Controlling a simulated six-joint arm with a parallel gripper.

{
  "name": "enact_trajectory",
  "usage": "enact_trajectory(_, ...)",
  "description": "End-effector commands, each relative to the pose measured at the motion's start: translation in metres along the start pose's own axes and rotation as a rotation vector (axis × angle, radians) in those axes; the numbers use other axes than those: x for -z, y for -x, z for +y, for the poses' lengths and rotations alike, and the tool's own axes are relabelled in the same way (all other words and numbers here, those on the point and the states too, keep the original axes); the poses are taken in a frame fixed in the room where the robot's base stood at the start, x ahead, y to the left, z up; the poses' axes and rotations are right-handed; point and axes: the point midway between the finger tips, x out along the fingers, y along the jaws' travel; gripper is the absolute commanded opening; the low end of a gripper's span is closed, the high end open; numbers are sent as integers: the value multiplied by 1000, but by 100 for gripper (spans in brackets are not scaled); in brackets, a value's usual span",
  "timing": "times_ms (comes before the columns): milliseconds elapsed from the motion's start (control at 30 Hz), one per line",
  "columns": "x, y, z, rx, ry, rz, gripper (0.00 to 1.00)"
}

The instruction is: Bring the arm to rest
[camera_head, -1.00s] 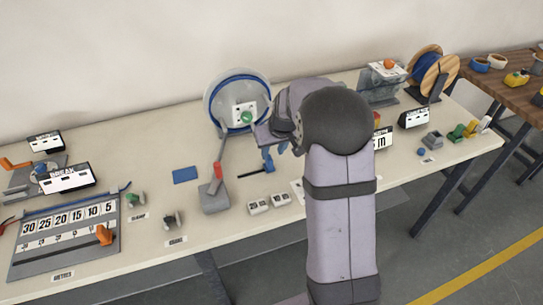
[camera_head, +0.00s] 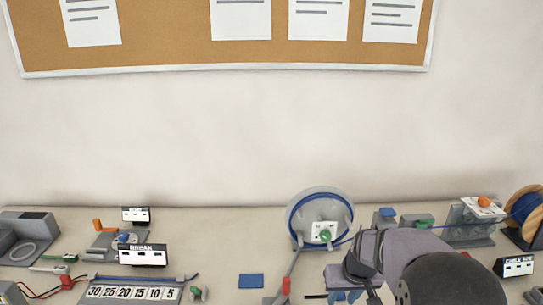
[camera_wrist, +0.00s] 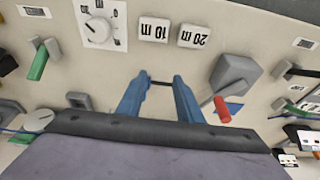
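My gripper (camera_head: 345,297) shows at the bottom edge of the head view, right of centre, over the bench. Its two blue fingers (camera_wrist: 163,80) reach forward in the wrist view with a gap between them. A thin dark bar crosses behind the fingertips there; I cannot tell whether it touches them. No object is clearly held. My grey arm fills the lower right of the head view and hides part of the bench.
A red-handled lever (camera_wrist: 222,108) stands right of my fingers, with the 10 m block (camera_wrist: 154,28) and 20 m block (camera_wrist: 193,36) beyond. Behind my gripper is a round reel (camera_head: 320,212); a cable spool (camera_head: 526,212) stands far right. A blue pad (camera_head: 251,281) lies left.

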Motion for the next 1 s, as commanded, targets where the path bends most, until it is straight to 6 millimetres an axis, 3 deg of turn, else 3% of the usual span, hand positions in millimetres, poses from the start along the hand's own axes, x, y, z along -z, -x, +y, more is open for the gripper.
enact_trajectory(200,-105,24,-38,5,5,-141,33)
enact_trajectory(300,-149,31,-47,0,4,-198,33)
enact_trajectory(433,-193,37,-53,-10,4,-254,33)
enact_trajectory(600,-219,40,-55,-18,4,-288,33)
enact_trajectory(833,-224,36,-55,-19,3,-293,33)
enact_trajectory(1000,-229,17,-55,-19,3,-293,33)
